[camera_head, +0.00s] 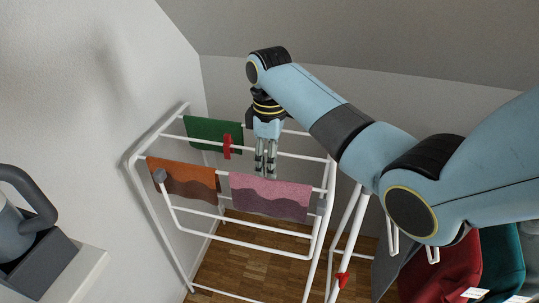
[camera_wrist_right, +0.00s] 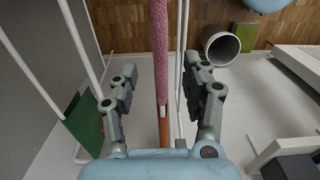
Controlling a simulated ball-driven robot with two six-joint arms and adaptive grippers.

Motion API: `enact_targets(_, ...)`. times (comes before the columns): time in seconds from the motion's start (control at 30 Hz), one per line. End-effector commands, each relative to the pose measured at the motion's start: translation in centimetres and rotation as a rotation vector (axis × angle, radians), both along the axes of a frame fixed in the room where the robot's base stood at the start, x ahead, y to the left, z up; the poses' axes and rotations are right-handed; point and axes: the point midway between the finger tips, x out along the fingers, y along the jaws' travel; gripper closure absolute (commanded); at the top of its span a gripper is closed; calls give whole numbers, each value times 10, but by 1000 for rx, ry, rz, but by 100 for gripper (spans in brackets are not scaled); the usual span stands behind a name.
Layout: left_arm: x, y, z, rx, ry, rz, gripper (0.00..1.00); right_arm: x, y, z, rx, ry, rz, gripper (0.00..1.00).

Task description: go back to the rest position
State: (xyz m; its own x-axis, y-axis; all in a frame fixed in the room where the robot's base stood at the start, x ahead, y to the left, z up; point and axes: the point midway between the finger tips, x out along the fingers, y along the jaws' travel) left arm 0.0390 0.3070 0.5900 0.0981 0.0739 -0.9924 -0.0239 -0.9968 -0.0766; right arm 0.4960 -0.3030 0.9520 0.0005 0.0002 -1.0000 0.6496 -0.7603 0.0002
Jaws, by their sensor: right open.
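My right gripper (camera_head: 265,165) points down over the white drying rack (camera_head: 238,243), between the green cloth and the pink cloth in the picture. Its fingers are apart in the right wrist view (camera_wrist_right: 160,68), with nothing gripped between them. The pink cloth (camera_head: 270,197) hangs on the near rail and shows edge-on between the fingers in the wrist view (camera_wrist_right: 160,40). An orange cloth (camera_head: 182,180) hangs left of it. A green cloth (camera_head: 205,134) hangs farther back beside a red clothespin (camera_head: 227,146). My left gripper is out of view.
A grey jug-like object (camera_head: 22,225) stands at the left on a white ledge (camera_head: 75,275). A red bag-like item (camera_head: 440,270) and a teal one (camera_head: 502,262) hang at the right. A grey cylindrical bin (camera_wrist_right: 221,46) shows in the wrist view. Walls enclose the rack's left and back.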

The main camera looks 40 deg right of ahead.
Motion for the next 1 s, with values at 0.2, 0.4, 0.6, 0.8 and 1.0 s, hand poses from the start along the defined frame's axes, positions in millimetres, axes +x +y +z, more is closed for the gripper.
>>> enact_targets(0.2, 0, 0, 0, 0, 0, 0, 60, 0, 0, 13, 0, 0, 0, 52)
enact_targets(0.4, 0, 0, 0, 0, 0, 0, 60, -11, 1, 8, -6, -8, -21, 52)
enact_targets(0.6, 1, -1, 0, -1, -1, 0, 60, -86, 9, -11, -36, -95, -185, 52)
enact_targets(0.8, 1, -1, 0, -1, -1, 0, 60, -162, 19, 2, -32, -197, -365, 52)
enact_targets(1.0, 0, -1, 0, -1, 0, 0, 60, -210, 26, 24, -12, -261, -479, 52)
